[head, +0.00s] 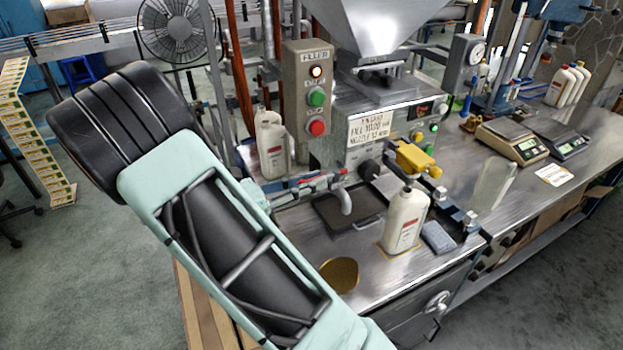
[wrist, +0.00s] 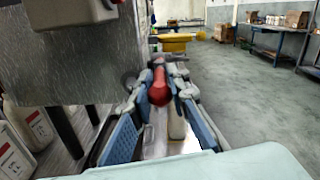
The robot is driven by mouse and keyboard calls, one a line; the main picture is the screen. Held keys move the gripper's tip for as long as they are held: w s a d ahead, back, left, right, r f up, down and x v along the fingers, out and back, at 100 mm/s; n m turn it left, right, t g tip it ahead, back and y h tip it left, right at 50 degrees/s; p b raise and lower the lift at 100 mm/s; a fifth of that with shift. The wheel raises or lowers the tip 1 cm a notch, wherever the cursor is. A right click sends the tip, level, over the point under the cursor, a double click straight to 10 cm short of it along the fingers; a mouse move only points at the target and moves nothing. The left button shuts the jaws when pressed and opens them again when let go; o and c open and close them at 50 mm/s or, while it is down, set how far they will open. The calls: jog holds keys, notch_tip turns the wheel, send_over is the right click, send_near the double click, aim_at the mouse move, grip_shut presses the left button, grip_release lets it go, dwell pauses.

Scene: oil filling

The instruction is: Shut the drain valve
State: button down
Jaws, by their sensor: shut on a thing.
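The drain valve's red handle (wrist: 159,88) shows in the wrist view between the blue-padded fingers of my gripper (wrist: 160,82). My gripper is shut on it. In the head view my gripper (head: 318,182) reaches in from the left, low in front of the filling machine, with a strip of red at its fingers. The curved outlet spout (head: 345,200) is just right of the fingertips, above a dark drip tray (head: 326,215). The valve body is mostly hidden, and I cannot tell the handle's angle clearly.
A white bottle (head: 405,222) stands on the steel bench right of the spout, below a yellow fixture (head: 417,158). Another bottle (head: 271,145) stands behind my gripper, beside the button box (head: 312,100). Scales (head: 512,140) sit farther right. The bench front holds a gold disc (head: 340,274).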

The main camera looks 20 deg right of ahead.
jog(key=c, duration=2)
grip_release()
jog(key=shift+o, duration=0.2)
jog(key=shift+a, duration=0.1)
jog(key=a, duration=1.2)
jog(key=shift+s, duration=0.2)
jog(key=shift+d, duration=0.15)
